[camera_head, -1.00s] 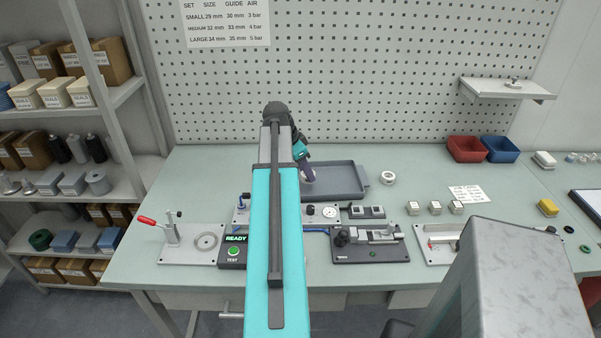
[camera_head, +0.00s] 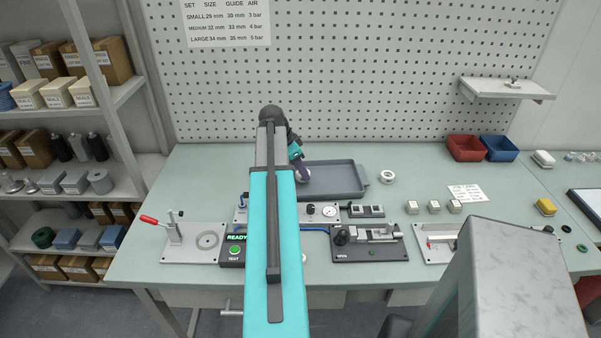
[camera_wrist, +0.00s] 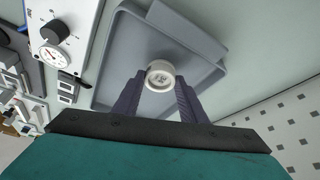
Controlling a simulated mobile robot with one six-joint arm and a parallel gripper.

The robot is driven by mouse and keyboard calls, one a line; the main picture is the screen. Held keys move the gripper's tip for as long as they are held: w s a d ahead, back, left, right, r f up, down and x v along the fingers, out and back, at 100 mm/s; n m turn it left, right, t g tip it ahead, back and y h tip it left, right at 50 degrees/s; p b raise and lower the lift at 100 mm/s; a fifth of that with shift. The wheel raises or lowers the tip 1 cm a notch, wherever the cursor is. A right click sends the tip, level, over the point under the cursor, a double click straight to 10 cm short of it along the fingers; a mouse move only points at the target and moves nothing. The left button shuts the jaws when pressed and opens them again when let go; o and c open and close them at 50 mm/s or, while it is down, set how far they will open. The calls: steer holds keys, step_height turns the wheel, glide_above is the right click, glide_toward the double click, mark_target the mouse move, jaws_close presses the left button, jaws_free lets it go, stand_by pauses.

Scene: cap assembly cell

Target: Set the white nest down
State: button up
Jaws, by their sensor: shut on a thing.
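The white nest (camera_wrist: 161,70) is a short round white piece with a recess in its top. My gripper (camera_wrist: 158,88) is shut on it, with one purple finger on each side. In the head view the nest (camera_head: 301,177) shows only partly beside my purple finger, at the left end of the grey tray (camera_head: 340,192). In the wrist view the tray (camera_wrist: 120,65) lies behind the nest. I cannot tell whether the nest touches anything below it.
Another white ring (camera_head: 388,177) lies on the bench right of the tray. A gauge panel (camera_head: 328,212) stands in front of the tray. Red (camera_head: 466,149) and blue (camera_head: 501,149) bins stand at the back right. The pegboard (camera_head: 350,70) rises behind the bench.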

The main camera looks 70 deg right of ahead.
steer(key=shift+f, duration=0.85)
steer(key=shift+f, duration=0.1)
steer(key=o, duration=1.1)
steer(key=shift+c, duration=0.2)
steer(key=shift+r, duration=0.25)
steer(key=b+v, duration=0.2)
steer(key=v, duration=0.9)
steer(key=shift+a+r, duration=0.15)
steer(key=shift+r, duration=0.2)
steer(key=shift+w, duration=0.15)
